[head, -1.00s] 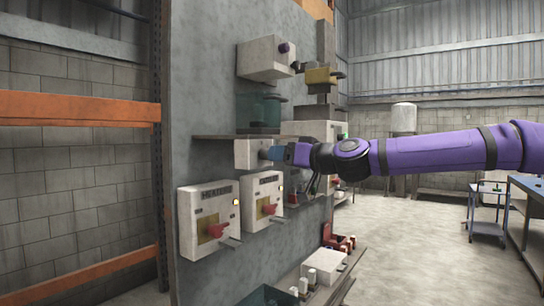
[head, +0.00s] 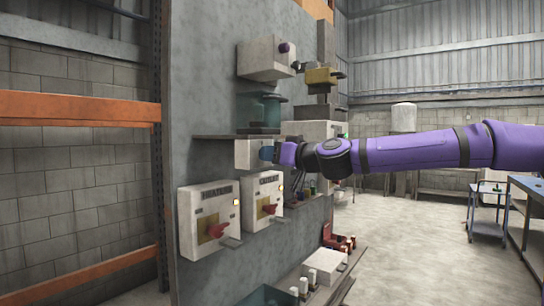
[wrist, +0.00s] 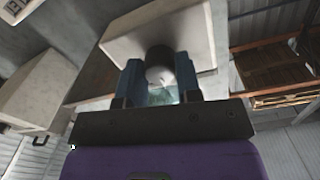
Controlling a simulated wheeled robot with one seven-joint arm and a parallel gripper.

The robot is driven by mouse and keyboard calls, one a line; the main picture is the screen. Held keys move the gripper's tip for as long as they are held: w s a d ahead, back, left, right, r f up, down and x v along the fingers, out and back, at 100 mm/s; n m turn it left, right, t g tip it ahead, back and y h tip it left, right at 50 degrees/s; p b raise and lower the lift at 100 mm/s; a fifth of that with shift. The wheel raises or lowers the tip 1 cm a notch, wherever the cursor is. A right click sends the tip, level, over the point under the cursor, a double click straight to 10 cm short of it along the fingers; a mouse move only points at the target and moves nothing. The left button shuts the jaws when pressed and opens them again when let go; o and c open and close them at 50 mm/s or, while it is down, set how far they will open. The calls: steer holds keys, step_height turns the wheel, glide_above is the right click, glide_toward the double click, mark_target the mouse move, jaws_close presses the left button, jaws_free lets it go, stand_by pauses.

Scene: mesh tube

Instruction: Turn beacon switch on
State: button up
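A pale box (head: 249,153) on the grey panel, below a small shelf, has my gripper (head: 267,153) at its right side. In the wrist view the same box (wrist: 160,28) carries a round grey knob (wrist: 160,68), which I take for the beacon switch; no name on it is readable. The two blue fingers of my gripper (wrist: 160,80) stand on either side of the knob, with a gap between them below it. Whether they press on the knob is unclear. In the head view the knob is hidden by my gripper.
Two labelled boxes with red handles, the left box (head: 210,222) and the right box (head: 262,200), sit just below. A box with a dark knob (head: 266,57) and a teal container (head: 258,110) are above. A low shelf (head: 312,285) holds several parts.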

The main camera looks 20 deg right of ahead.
stand_by(0.3)
steer(key=m, duration=1.1)
steer(key=shift+m+g, duration=0.3)
steer(key=shift+m, duration=0.1)
stand_by(0.4)
steer(key=o, duration=0.9)
steer(key=shift+o, duration=0.2)
steer(key=shift+s+d, duration=0.1)
steer(key=shift+d, duration=0.05)
steer(key=v, duration=1)
steer(key=shift+s, duration=0.2)
